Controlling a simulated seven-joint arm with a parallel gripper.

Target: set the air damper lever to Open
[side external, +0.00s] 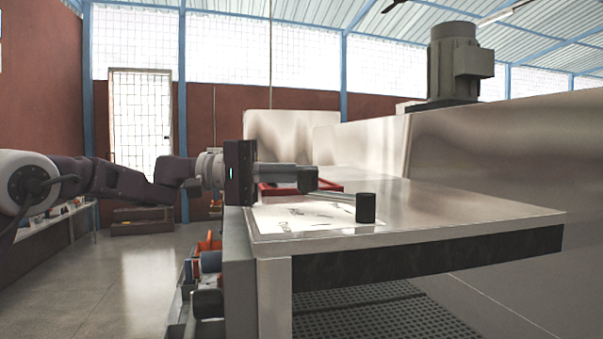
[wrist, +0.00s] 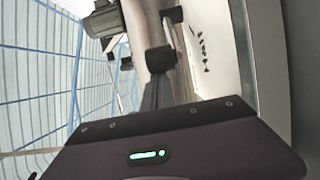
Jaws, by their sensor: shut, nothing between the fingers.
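The damper lever (side external: 340,196) is a thin metal rod with a black cylindrical knob (side external: 365,208) at its end, above a flat steel top. The knob also shows at the top of the wrist view (wrist: 174,14). A pale label plate (side external: 300,217) with dark marks lies under the lever; its words are too small to read. My gripper (side external: 309,179) is shut and empty, pointing right above the plate, left of the knob and apart from it. Its dark fingertips (wrist: 160,60) hide part of the rod. I cannot tell whether they touch the rod.
A red frame (side external: 325,185) lies on the steel top behind my fingers. A tall steel wall (side external: 480,150) with a grey motor (side external: 455,62) on it stands behind and to the right. The steel top (side external: 450,205) right of the knob is clear.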

